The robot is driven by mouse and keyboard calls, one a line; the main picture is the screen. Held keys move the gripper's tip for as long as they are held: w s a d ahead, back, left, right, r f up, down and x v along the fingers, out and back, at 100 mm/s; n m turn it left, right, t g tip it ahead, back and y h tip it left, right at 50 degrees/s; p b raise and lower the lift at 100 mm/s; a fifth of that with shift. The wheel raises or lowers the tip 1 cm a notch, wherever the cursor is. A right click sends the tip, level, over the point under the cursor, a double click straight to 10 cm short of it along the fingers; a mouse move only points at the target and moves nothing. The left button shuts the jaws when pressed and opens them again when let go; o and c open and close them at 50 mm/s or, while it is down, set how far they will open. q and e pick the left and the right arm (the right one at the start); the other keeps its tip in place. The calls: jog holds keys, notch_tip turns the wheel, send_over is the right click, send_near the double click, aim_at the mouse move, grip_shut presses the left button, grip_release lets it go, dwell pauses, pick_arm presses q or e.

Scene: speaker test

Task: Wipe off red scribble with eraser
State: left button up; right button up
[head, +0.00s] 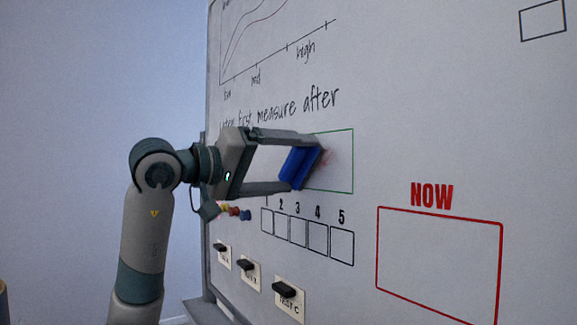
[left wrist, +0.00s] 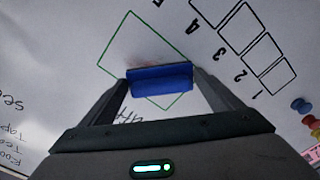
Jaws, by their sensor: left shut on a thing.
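My left gripper (head: 297,165) is shut on a blue eraser (head: 299,168) and holds it at the whiteboard (head: 430,120), inside a green-outlined box (head: 353,160). In the left wrist view the eraser (left wrist: 160,78) sits between the two fingertips. Whether the eraser touches the board is hard to tell. My right gripper is not in view.
Numbered boxes (head: 308,237) are drawn below the green box. Several coloured magnets (head: 236,212) sit left of them. Dark clips with labelled cards, one marked C (head: 290,300), are lower down. A red box under "NOW" (head: 440,262) is at right.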

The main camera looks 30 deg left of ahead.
pick_arm(q)
jog(key=shift+p+x, duration=0.3)
jog(key=shift+x, duration=0.7)
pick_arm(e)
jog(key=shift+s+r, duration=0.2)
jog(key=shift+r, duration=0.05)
pick_arm(q)
jog(key=shift+s, duration=0.1)
jog(key=shift+s+d, duration=0.35)
jog(key=shift+d, duration=0.5)
jog(key=shift+s+d, duration=0.4)
jog(key=shift+d, duration=0.4)
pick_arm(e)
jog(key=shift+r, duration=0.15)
pick_arm(q)
jog(key=shift+s+d+p, duration=0.2)
jog(key=shift+s+d, duration=0.1)
jog(key=shift+d, duration=0.6)
jog(key=shift+s+d+p, duration=0.15)
jog(key=shift+s+d, duration=0.15)
jog(key=shift+d, duration=0.55)
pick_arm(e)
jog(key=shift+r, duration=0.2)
pick_arm(q)
jog(key=shift+a, duration=0.15)
